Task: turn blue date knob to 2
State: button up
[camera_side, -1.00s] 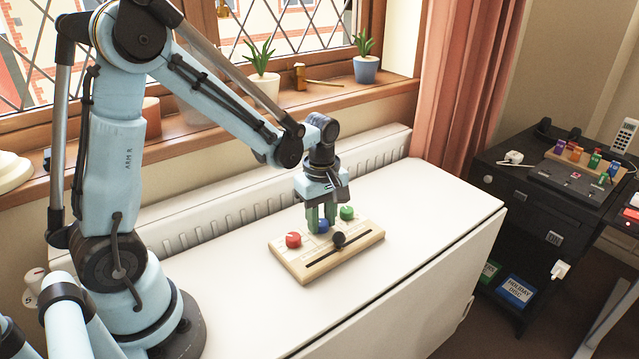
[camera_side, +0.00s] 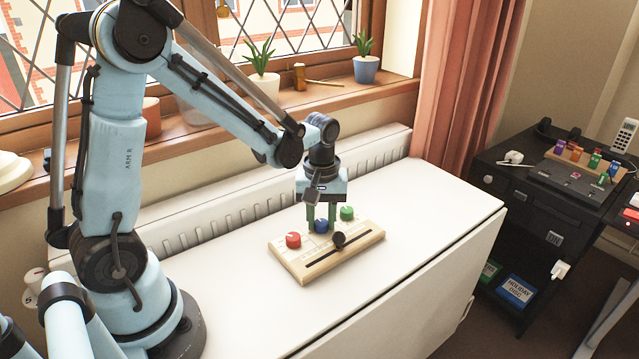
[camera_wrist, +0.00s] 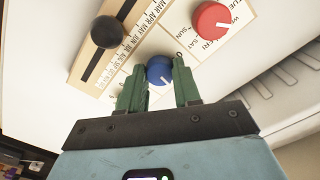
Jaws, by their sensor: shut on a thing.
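The blue date knob (camera_side: 321,226) sits in the middle of a wooden calendar board (camera_side: 296,262), between a red knob (camera_side: 293,240) and a green knob (camera_side: 347,213). My gripper (camera_side: 321,219) comes down from above, its green fingers shut on the blue knob from both sides. In the wrist view the blue knob (camera_wrist: 160,70) shows between the fingertips (camera_wrist: 159,84), with a white pointer line on it. The number it points at is too small to read. The red knob (camera_wrist: 212,20) has a weekday dial around it.
A black slider knob (camera_side: 338,239) stands on the board's front slot, close to my fingers; it also shows in the wrist view (camera_wrist: 107,32). The white table (camera_side: 420,215) is clear around the board. A radiator (camera_side: 240,197) runs behind it.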

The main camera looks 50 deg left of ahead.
aim_at(321, 223)
jog(key=shift+m, duration=1.5)
jog(key=o, duration=1.1)
jog(key=shift+c, duration=0.2)
jog(key=shift+r, duration=0.1)
notch_tip(321, 223, up, 12)
